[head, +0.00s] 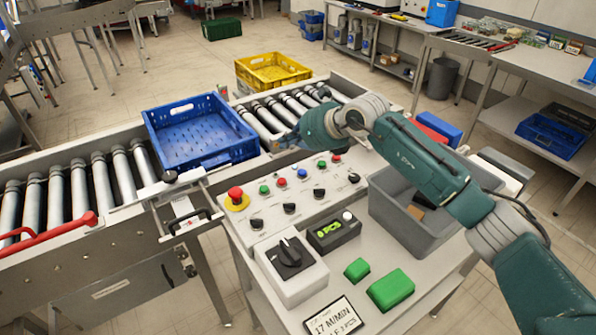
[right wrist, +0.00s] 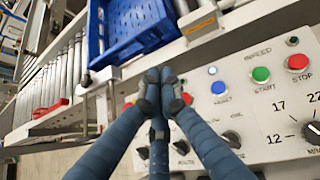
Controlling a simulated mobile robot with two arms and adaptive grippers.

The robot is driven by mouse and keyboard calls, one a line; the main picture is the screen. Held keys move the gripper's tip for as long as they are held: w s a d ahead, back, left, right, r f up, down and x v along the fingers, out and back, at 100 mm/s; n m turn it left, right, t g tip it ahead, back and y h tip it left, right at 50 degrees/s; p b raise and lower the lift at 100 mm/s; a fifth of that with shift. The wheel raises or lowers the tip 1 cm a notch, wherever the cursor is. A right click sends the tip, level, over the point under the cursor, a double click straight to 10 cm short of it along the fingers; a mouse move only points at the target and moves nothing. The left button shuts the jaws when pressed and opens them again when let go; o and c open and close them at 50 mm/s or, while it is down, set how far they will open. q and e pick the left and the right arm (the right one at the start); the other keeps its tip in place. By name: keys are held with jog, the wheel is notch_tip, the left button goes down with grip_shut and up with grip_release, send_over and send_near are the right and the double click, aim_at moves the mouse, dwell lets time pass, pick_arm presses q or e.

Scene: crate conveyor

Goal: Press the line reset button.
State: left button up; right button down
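The control panel (head: 262,222) stands in front of the roller conveyor with a row of coloured buttons. The blue reset button (head: 302,172) is in its back row, and in the right wrist view the blue button (right wrist: 218,88) has a label under it that seems to read RESET. My right gripper (head: 278,143) reaches in from the right, above the panel's back edge near the blue crate. In the right wrist view its fingers (right wrist: 161,78) are together and empty, left of the blue button and apart from it. My left gripper is not in view.
Green START (right wrist: 261,75) and red STOP (right wrist: 297,62) buttons sit beside the blue one. A red emergency stop (head: 235,195) and black knobs share the panel. A grey bin (head: 400,225) stands to the right.

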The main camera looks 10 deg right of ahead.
aim_at(305, 172)
jog(key=d, duration=0.1)
jog(key=w+d+h, duration=0.1)
jog(key=d, duration=0.1)
jog(key=w+d+h, duration=0.1)
jog(key=d, duration=0.1)
jog(key=shift+d+f, duration=0.2)
jog(key=shift+f, duration=0.1)
notch_tip(305, 172, down, 8)
jog(key=b, duration=0.4)
jog(key=shift+w+f+b, duration=0.1)
jog(key=shift+f+b, duration=0.25)
jog(key=shift+b, duration=0.1)
dwell(0.8)
jog(key=shift+f+b, duration=0.35)
jog(key=shift+b, duration=0.1)
